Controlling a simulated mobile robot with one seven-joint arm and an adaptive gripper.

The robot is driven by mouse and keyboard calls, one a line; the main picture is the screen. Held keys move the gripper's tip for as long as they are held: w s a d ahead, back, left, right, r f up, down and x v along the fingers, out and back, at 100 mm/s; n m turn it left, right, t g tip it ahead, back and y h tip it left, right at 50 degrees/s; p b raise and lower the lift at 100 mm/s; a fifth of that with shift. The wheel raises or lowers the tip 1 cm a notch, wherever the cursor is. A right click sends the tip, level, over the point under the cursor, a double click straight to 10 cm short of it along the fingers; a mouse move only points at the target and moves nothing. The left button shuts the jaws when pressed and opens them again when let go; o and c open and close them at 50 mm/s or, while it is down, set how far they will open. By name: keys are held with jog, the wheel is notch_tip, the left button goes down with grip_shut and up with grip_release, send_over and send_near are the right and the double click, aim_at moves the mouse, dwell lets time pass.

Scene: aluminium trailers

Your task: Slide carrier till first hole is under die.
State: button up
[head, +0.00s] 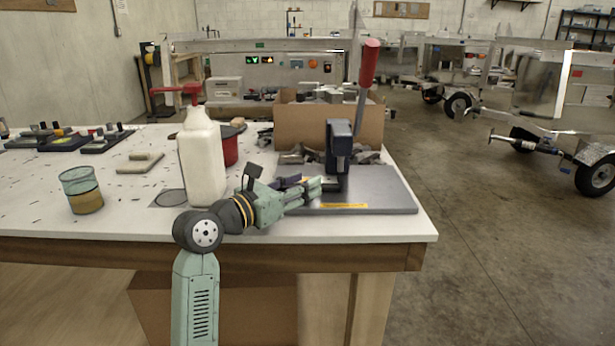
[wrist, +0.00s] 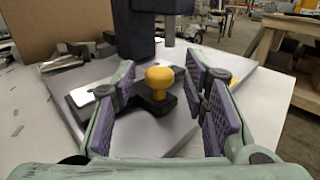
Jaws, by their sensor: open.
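The press (head: 339,150) stands dark on a grey base plate (head: 385,190), with a red-handled lever (head: 368,62) raised. In the wrist view its column (wrist: 135,28) is at the top, with the round die (wrist: 168,32) hanging down. The carrier (wrist: 152,100) is a dark block with a yellow knob (wrist: 160,80) and a light metal strip (wrist: 95,93) at its left end. My gripper (wrist: 172,95) is open, with its purple pads on either side of the knob and carrier. It also shows beside the press in the head view (head: 318,187). The carrier's holes cannot be made out.
A white bottle (head: 202,160) with a red top stands left of my arm, and a red pot (head: 230,148) is behind it. A cardboard box (head: 300,122) and metal pieces (head: 295,155) lie behind the press. A tin (head: 82,190) stands at the table's left.

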jog(key=shift+x, duration=1.05)
grip_shut()
